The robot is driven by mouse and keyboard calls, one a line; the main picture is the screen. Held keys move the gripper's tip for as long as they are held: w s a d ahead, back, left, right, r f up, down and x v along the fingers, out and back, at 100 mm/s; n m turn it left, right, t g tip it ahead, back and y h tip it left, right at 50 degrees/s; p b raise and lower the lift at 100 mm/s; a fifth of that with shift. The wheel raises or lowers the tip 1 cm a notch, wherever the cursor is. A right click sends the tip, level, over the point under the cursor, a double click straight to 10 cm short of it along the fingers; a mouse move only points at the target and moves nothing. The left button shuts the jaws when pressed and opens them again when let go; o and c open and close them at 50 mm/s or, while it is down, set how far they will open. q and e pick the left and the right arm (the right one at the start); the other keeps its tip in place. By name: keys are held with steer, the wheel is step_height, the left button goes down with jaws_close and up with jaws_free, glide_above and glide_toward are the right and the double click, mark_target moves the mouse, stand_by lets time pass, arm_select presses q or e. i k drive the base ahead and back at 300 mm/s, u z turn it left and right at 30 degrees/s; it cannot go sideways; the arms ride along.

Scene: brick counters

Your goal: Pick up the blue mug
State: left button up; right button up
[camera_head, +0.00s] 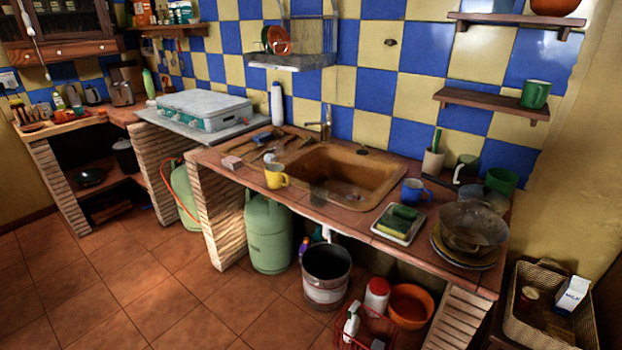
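The blue mug (413,192) stands upright on the brick counter (335,222), right of the sink (345,180). Its handle points right. It sits just behind a white tray (384,236) with green sponges. A yellow mug (276,176) stands left of the sink near the front edge. Neither of my grippers shows in the head view, so their state cannot be seen.
A metal bowl (470,226) on stacked plates stands right of the blue mug. Green mugs (501,181) and a utensil cup (433,164) stand behind it. A bucket (326,272) and a gas bottle (268,235) stand below. The tiled floor (110,285) at left is clear.

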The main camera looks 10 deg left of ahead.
mark_target(412, 189)
steer(key=u, duration=0.9)
steer(key=k, duration=1.2)
steer(key=u, duration=1.1)
steer(key=i, duration=2.45)
steer(key=z, duration=0.6)
steer(key=i, duration=1.7)
steer(key=z, duration=1.6)
steer(key=i, duration=1.05)
steer(key=z, duration=1.4)
steer(key=i, duration=0.25)
steer(key=u, duration=0.05)
